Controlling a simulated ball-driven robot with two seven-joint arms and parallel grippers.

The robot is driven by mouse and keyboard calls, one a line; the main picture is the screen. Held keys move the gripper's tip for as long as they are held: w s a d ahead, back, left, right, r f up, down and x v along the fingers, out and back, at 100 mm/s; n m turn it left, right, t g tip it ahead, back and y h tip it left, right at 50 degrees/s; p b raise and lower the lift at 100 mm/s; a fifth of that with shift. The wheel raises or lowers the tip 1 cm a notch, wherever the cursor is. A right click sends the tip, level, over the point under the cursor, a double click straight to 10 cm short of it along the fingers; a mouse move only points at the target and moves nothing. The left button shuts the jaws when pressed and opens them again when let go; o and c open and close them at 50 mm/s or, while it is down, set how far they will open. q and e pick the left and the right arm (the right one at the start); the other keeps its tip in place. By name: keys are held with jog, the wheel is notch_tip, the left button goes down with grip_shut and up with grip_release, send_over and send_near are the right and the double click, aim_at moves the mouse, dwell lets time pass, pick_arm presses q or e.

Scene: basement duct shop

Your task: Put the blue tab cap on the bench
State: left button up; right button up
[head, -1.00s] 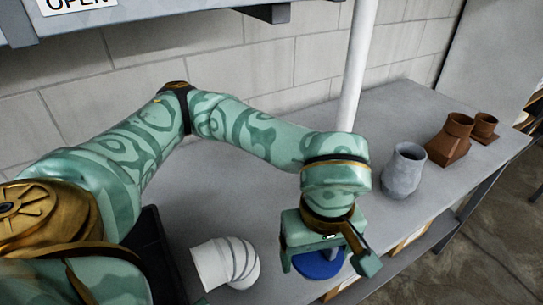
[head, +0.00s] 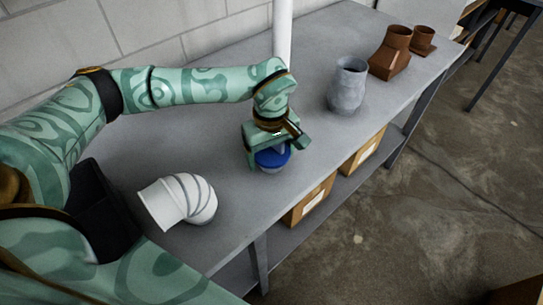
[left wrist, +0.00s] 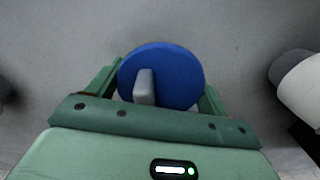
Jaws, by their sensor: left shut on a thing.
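The blue tab cap (head: 275,158) is a blue disc with a pale grey tab, seen from above in the left wrist view (left wrist: 172,70). My left gripper (head: 277,146) is shut on it, its two green fingers on either side of the disc in the left wrist view (left wrist: 158,90). The gripper hides part of the cap. My right gripper is not in view.
A white ribbed elbow (head: 190,198) lies left of the cap. A grey vessel (head: 347,88) and brown duct fittings (head: 390,55) stand to the right. A white pole (head: 283,30) rises behind the gripper. Boxes (head: 310,200) sit below the bench. Bare bench surrounds the cap.

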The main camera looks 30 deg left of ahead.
pick_arm(q)
jog(key=shift+a+f, duration=0.2)
jog(key=shift+f, duration=0.45)
jog(key=shift+d, duration=0.1)
jog(key=shift+f, duration=0.2)
jog(key=o, duration=1)
jog(key=shift+f, duration=0.1)
